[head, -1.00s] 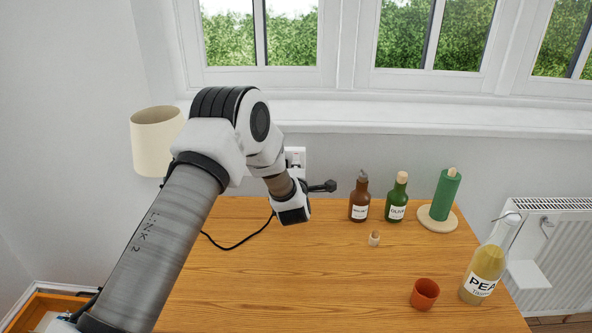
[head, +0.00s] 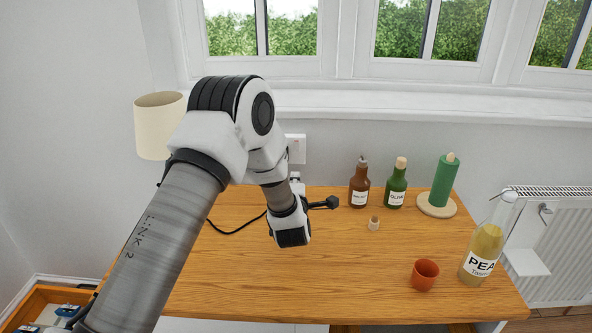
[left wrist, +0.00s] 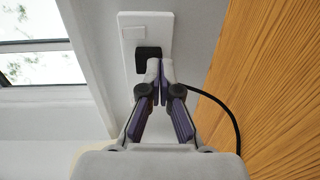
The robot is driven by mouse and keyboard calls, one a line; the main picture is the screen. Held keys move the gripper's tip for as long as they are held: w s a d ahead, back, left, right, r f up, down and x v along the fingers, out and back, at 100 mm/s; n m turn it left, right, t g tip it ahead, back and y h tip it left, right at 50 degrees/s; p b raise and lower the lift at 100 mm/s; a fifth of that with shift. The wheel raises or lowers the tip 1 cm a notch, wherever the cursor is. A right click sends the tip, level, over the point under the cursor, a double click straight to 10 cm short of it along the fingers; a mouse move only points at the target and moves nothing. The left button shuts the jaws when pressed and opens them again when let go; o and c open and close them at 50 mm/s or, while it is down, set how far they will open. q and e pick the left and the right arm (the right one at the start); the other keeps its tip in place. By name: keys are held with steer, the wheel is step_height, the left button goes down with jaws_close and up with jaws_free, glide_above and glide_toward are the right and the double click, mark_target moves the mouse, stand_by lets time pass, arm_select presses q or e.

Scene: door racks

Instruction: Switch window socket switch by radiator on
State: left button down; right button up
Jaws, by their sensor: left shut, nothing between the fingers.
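The white window socket (head: 297,155) is on the wall below the window sill, partly hidden by my left arm in the head view. In the left wrist view the socket plate (left wrist: 126,55) has a small white rectangular part (left wrist: 133,32) near one end, and a black plug (left wrist: 148,53) sits in it. I cannot tell whether the switch is on or off. My left gripper (left wrist: 159,70) is shut and empty, with its fingertips just in front of the plug's near side; I cannot tell whether they touch. The radiator (head: 560,250) stands at the right. My right gripper is not in view.
The wooden table (head: 330,270) below the socket carries a brown bottle (head: 359,190), a green bottle (head: 396,190), a green roll (head: 444,185), a cork (head: 374,224), an orange cup (head: 425,274) and a yellow bottle (head: 483,250). A lamp (head: 155,130) stands left. A black cable (head: 240,227) crosses the tabletop.

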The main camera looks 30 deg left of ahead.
arm_select(q)
steer(key=v, duration=0.3)
steer(key=shift+s+d, duration=0.2)
steer(key=shift+s, duration=0.1)
steer(key=shift+r, duration=0.1)
